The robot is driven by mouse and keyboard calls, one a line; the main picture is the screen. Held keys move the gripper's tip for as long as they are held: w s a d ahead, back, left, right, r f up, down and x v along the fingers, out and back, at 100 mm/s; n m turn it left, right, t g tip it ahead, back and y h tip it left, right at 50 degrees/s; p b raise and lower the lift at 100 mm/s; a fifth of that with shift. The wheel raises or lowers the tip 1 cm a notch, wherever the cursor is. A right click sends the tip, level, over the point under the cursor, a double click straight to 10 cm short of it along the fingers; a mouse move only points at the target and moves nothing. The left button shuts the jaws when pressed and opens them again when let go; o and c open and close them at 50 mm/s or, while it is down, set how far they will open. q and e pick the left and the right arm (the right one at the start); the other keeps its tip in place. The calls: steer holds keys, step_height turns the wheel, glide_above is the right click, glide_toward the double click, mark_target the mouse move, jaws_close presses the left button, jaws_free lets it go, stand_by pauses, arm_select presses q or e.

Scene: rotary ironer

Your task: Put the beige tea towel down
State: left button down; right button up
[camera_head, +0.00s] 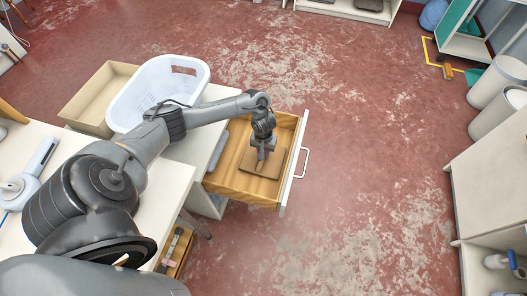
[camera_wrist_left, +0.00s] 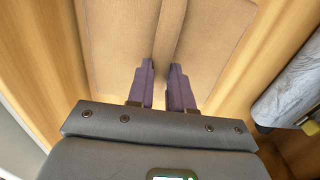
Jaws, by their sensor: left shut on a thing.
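The beige tea towel (camera_head: 262,161) is a folded brown-beige square inside the open wooden drawer (camera_head: 226,184). In the left wrist view the towel (camera_wrist_left: 115,45) fills the upper middle, with a fold or ridge running up its centre. My left gripper (camera_head: 261,155) points down into the drawer over the towel. In the left wrist view its two purple fingers (camera_wrist_left: 161,80) are close together on the towel's ridge, shut on it. Whether the towel touches the drawer floor is hard to tell. My right gripper is not in view.
The drawer's white front with a handle (camera_head: 302,162) sticks out to the right. A grey-blue rolled item (camera_wrist_left: 290,90) lies in the drawer beside the towel. A white laundry basket (camera_head: 150,90) and a cardboard box (camera_head: 92,97) stand left. Open red floor lies right.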

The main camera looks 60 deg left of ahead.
arm_select(q)
steer(key=c, duration=1)
jaws_free()
steer(key=shift+f, duration=0.1)
step_height(320, 180, up, 12)
steer(key=p, duration=0.6)
steer(key=shift+r, duration=0.2)
steer(key=shift+d, duration=0.1)
